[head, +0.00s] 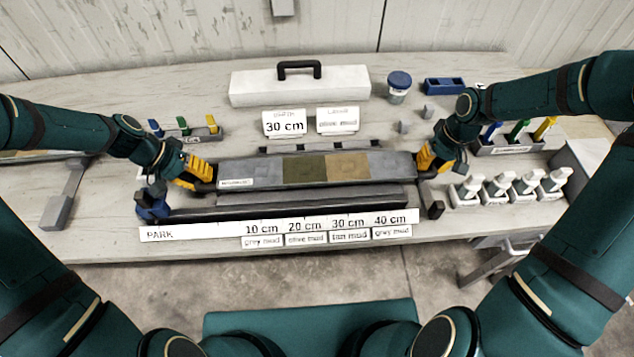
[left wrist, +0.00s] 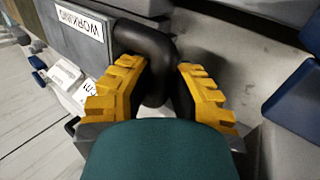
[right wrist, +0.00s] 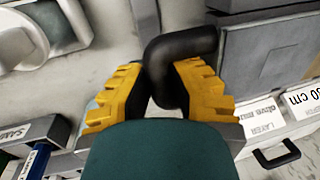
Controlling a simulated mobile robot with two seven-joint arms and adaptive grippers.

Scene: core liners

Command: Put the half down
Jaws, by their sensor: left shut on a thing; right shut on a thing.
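The half (head: 305,168) is a long grey core piece with an olive and a tan band in its middle and a label at its left end. It spans between my two grippers, above or on a dark grey cradle (head: 290,199); I cannot tell if they touch. My left gripper (head: 203,174) is shut on the black handle (left wrist: 158,60) at the left end, next to a "WORKING" label. My right gripper (head: 426,163) is shut on the black handle (right wrist: 178,65) at the right end.
A scale strip (head: 190,231) with mud labels lies along the front. Behind stand "30 cm" (head: 285,123) and layer cards and a white case (head: 300,86). White bottles (head: 510,187) and a marker rack (head: 515,143) are at right, another rack (head: 187,132) at left.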

